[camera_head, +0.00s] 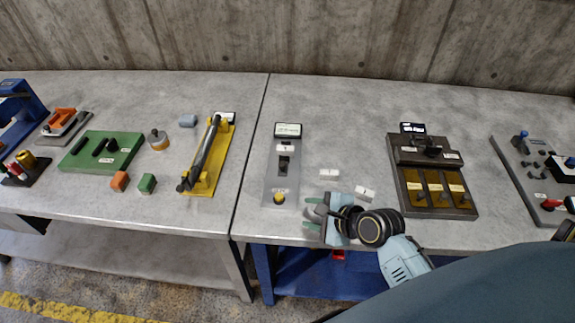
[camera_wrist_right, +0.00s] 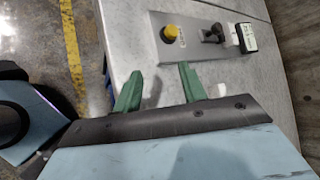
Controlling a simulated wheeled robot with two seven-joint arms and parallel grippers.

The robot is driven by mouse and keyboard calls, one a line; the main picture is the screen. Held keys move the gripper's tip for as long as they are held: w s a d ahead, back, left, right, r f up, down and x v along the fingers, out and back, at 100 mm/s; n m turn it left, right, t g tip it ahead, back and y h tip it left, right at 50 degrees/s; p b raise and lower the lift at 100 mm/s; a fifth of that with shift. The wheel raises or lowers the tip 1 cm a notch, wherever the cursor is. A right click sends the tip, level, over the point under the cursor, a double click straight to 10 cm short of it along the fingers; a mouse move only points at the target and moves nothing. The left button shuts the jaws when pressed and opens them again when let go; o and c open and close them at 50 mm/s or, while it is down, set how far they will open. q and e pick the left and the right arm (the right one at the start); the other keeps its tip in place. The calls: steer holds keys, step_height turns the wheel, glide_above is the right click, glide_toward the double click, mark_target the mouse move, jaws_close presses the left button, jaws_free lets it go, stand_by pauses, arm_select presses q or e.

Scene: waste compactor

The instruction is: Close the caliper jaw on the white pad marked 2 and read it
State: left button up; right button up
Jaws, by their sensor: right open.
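The caliper is a grey plate (camera_head: 270,187) with a display (camera_head: 288,130) at its far end, a black jaw piece (camera_head: 283,165) and a yellow button (camera_head: 279,198); a white piece (camera_head: 286,148) with a small mark sits on it. Two white pads, one nearer the caliper (camera_head: 329,173) and one further right (camera_head: 365,193), lie on the table; their marks are too small to read surely. My right gripper (camera_head: 311,214) is open and empty, right of the caliper's near end. The right wrist view shows its green fingers (camera_wrist_right: 160,80) apart, with the caliper plate (camera_wrist_right: 160,55) beyond.
A dark fixture (camera_head: 440,209) with brown panels stands to the right, and a grey control board (camera_head: 515,160) further right. A yellow lever tool (camera_head: 219,165) and a green block (camera_head: 100,153) are on the left table. Bare tabletop lies behind the pads.

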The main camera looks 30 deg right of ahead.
mark_target(284, 165)
steer(key=w+d+r+m+t, duration=0.3)
steer(key=w+d+r+m, duration=0.15)
steer(key=m, duration=0.65)
steer(key=shift+h, duration=0.4)
steer(key=b+x, duration=0.2)
steer(key=x, duration=1.1)
steer(key=shift+w+a+f, duration=0.1)
steer(key=shift+w+a, duration=0.05)
steer(key=shift+w, duration=0.25)
jaws_close()
steer(key=shift+w+d, duration=0.4)
steer(key=shift+w, duration=0.15)
steer(key=shift+w+d, duration=0.35)
steer(key=shift+w, duration=0.25)
steer(key=shift+r, duration=0.2)
steer(key=shift+d, duration=0.1)
